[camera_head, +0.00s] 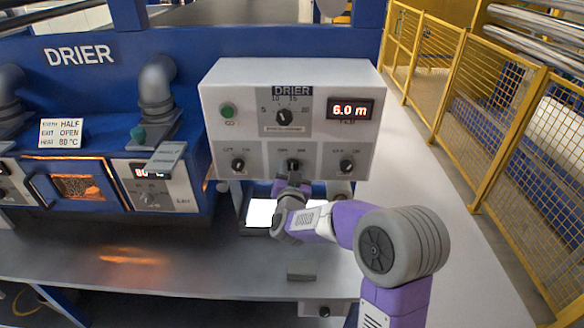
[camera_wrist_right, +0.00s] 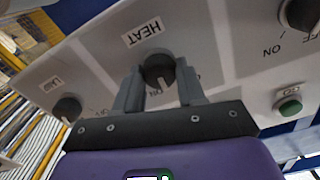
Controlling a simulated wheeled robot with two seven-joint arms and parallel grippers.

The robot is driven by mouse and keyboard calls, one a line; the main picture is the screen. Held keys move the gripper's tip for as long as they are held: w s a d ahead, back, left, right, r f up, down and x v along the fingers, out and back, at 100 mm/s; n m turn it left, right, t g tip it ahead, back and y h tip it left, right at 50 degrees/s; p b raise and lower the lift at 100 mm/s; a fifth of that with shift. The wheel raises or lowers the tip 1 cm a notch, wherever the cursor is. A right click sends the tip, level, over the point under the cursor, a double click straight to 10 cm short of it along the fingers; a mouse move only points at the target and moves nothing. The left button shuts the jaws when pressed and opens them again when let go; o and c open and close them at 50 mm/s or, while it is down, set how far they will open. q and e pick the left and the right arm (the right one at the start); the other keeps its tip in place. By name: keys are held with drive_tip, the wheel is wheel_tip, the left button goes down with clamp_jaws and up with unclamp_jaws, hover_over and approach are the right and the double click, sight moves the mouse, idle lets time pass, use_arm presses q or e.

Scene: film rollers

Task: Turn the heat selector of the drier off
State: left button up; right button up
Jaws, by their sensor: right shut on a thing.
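The heat selector (camera_head: 293,165) is a black knob in the lower middle of the white drier panel (camera_head: 226,85). In the right wrist view the knob (camera_wrist_right: 158,68) sits beside an upside-down HEAT label (camera_wrist_right: 144,32). Its white pointer mark faces down in that picture; the small position labels around it are partly hidden. My right gripper (camera_wrist_right: 158,88) has one grey finger on either side of the knob and is shut on it. In the head view this gripper (camera_head: 291,182) comes up from below and covers the knob's lower part. My left gripper is not in view.
Similar knobs sit to the left (camera_head: 238,164) and right (camera_head: 346,166) of the selector. Above are a green button (camera_head: 227,110), a larger dial (camera_head: 283,117) and a display reading 6.0 m (camera_head: 350,108). A grey ledge (camera_head: 150,265) runs below; a yellow fence (camera_head: 470,110) stands right.

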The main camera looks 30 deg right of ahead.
drive_tip(key=n+p, duration=0.1)
drive_tip(key=n, duration=0.3)
drive_tip(key=shift+p, duration=0.4)
drive_tip(key=shift+n+p, duration=0.45)
drive_tip(key=shift+n, duration=0.75)
drive_tip(key=o, duration=1.1)
drive_tip(key=shift+c, duration=0.2)
drive_tip(key=v, duration=0.7)
drive_tip(key=shift+s, duration=0.3)
drive_tip(key=shift+a, duration=0.15)
